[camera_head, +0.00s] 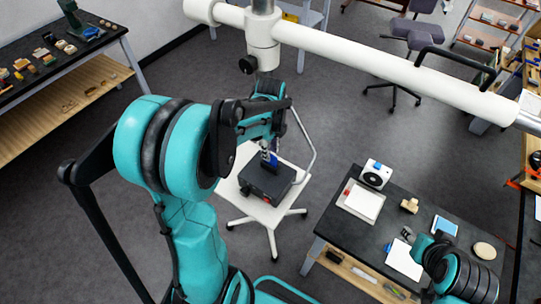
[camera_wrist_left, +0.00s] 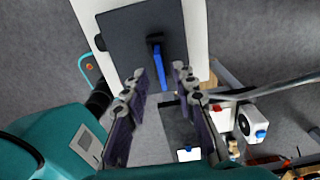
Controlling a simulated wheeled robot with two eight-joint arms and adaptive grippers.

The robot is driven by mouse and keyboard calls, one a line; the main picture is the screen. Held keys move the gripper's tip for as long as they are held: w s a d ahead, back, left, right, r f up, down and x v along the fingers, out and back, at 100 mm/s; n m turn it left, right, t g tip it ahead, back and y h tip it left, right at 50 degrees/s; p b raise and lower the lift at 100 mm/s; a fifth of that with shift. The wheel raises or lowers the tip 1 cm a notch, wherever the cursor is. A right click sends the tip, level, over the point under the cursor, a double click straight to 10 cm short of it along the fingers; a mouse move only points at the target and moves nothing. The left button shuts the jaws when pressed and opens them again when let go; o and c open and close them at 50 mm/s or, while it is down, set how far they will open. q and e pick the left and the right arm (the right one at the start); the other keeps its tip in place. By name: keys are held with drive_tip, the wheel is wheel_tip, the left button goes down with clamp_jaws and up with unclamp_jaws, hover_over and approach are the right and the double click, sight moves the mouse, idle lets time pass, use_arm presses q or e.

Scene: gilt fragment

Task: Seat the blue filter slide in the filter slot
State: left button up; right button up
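The blue filter slide (camera_wrist_left: 158,68) shows in the left wrist view at a dark filter slot (camera_wrist_left: 154,39) on the black box (camera_wrist_left: 125,30). I cannot tell how deep it sits. In the head view the slide (camera_head: 270,159) stands above the box (camera_head: 268,184), below my left gripper (camera_head: 268,150). In the left wrist view my left gripper (camera_wrist_left: 160,75) has its fingers apart, one on each side of the slide, with gaps visible. My right arm is at the lower right of the head view; its fingers cannot be made out.
The box stands on a white wheeled cart (camera_head: 232,187) with a curved metal rail (camera_head: 306,135). A dark worktable (camera_head: 345,230) to the right holds a white device (camera_head: 376,174), a tray (camera_head: 361,203) and small items. Grey floor is open left of the cart.

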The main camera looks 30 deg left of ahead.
use_arm(q)
wheel_tip(320, 180, up, 7)
drive_tip(key=shift+r+p, duration=0.15)
drive_tip(key=shift+p, duration=0.3)
drive_tip(key=s+d+r+n+t, duration=0.3)
drive_tip(key=s+d+n+t, duration=0.4)
drive_tip(key=n, duration=1.1)
drive_tip(key=s+d, duration=0.3)
drive_tip(key=s, duration=0.1)
drive_tip(key=shift+d+r+n, duration=0.15)
drive_tip(key=shift+d+n, duration=0.15)
drive_tip(key=shift+n, duration=0.1)
wheel_tip(320, 180, down, 17)
drive_tip(key=b, duration=1.6)
drive_tip(key=shift+b, duration=0.4)
drive_tip(key=shift+s+a+r, duration=0.1)
